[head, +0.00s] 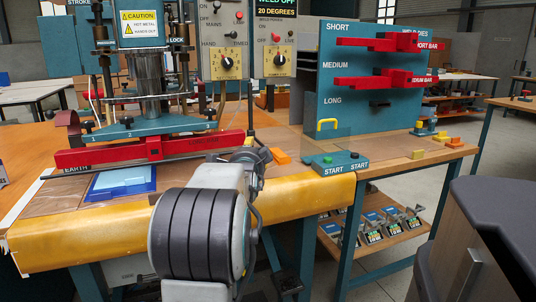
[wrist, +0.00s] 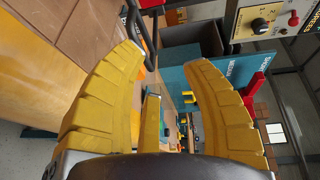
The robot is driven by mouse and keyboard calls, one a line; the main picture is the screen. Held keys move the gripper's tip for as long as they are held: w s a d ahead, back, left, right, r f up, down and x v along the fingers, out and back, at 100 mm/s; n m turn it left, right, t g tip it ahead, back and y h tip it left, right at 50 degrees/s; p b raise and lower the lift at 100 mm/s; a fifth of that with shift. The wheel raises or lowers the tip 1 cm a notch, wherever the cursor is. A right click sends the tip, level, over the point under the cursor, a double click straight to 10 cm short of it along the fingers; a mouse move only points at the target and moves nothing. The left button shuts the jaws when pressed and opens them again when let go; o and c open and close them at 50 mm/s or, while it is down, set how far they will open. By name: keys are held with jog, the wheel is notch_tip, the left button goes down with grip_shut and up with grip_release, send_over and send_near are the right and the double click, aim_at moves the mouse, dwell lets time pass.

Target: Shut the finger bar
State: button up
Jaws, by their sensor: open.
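In the head view my grey arm reaches over the bench front and hides most of the gripper. No part is labelled as the finger bar, so I cannot tell for sure which it is. A yellow handle (head: 327,124) with a clear panel stands upright at the bench right of the press. A black bar (wrist: 138,28) shows just beyond the left fingertip in the wrist view, apart from or near it; contact is unclear.
The welding press (head: 140,125) carries a long red bar (head: 150,150) at its base. A blue tray (head: 122,181) lies before it. A teal start box (head: 337,164) sits at the bench front. A teal rack (head: 375,85) holds red bars. A dark cabinet (head: 480,240) stands at right.

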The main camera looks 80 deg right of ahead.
jog(key=shift+a+f+y, duration=0.15)
jog(key=shift+f+y, duration=0.25)
jog(key=shift+f, duration=0.7)
jog(key=shift+b+x, duration=0.4)
jog(key=shift+x, duration=3.15)
jog(key=shift+c, duration=0.3)
grip_shut()
jog(key=shift+f, duration=0.1)
